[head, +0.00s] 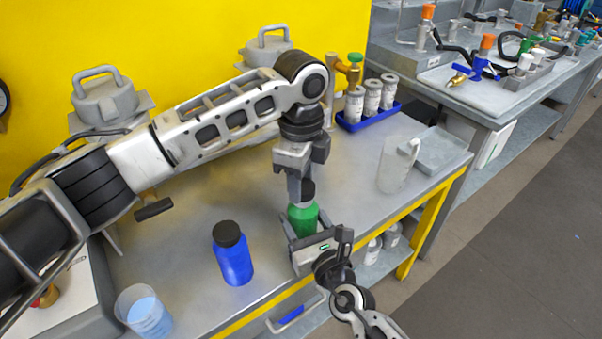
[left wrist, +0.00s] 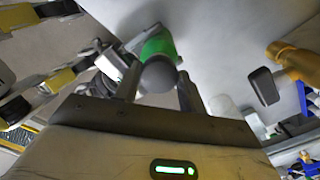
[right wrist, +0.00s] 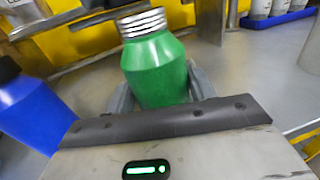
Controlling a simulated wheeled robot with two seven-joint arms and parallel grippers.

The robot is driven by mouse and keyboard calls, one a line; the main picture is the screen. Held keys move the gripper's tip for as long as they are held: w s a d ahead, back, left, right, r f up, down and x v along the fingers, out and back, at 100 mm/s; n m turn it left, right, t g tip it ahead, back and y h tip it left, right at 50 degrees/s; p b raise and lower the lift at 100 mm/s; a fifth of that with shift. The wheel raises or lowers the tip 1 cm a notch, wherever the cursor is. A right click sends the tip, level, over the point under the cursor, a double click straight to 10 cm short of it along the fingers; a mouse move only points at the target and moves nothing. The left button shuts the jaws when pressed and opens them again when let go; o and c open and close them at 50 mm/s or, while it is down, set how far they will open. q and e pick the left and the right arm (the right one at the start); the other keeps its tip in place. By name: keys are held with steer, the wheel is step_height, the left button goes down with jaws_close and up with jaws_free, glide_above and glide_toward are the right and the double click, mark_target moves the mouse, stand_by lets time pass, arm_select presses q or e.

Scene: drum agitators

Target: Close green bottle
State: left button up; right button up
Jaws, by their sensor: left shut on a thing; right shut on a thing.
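The green bottle (head: 303,219) stands upright near the front edge of the table. My right gripper (head: 304,236) is shut around its body. In the right wrist view the green bottle (right wrist: 155,70) shows a bare silver threaded neck (right wrist: 142,22) with no cap on it. My left gripper (head: 302,182) points down from above, shut on a black cap (head: 308,191) held over the bottle. In the left wrist view the cap (left wrist: 159,75) lies between the fingers, with the green bottle (left wrist: 156,45) behind it. The gap between cap and neck is hard to judge.
A blue bottle (head: 233,258) with a black cap stands left of the green one. A beaker of blue liquid (head: 146,312) is at the front left. A clear jug (head: 395,165), a grey tray (head: 440,152) and a blue rack (head: 369,119) of white bottles are to the right.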

arm_select(q)
steer(key=shift+f, duration=0.35)
steer(key=shift+f, duration=0.6)
stand_by(0.3)
steer(key=m, duration=0.4)
steer(key=shift+d+m, duration=0.1)
steer(key=shift+m, duration=0.3)
steer(key=m, duration=0.5)
steer(key=shift+w, duration=0.1)
steer(key=m, duration=0.7)
steer(key=shift+d+m, duration=0.2)
steer(key=shift+m, duration=0.1)
steer(key=m, duration=0.5)
steer(key=shift+m, duration=0.3)
steer(key=o, duration=0.9)
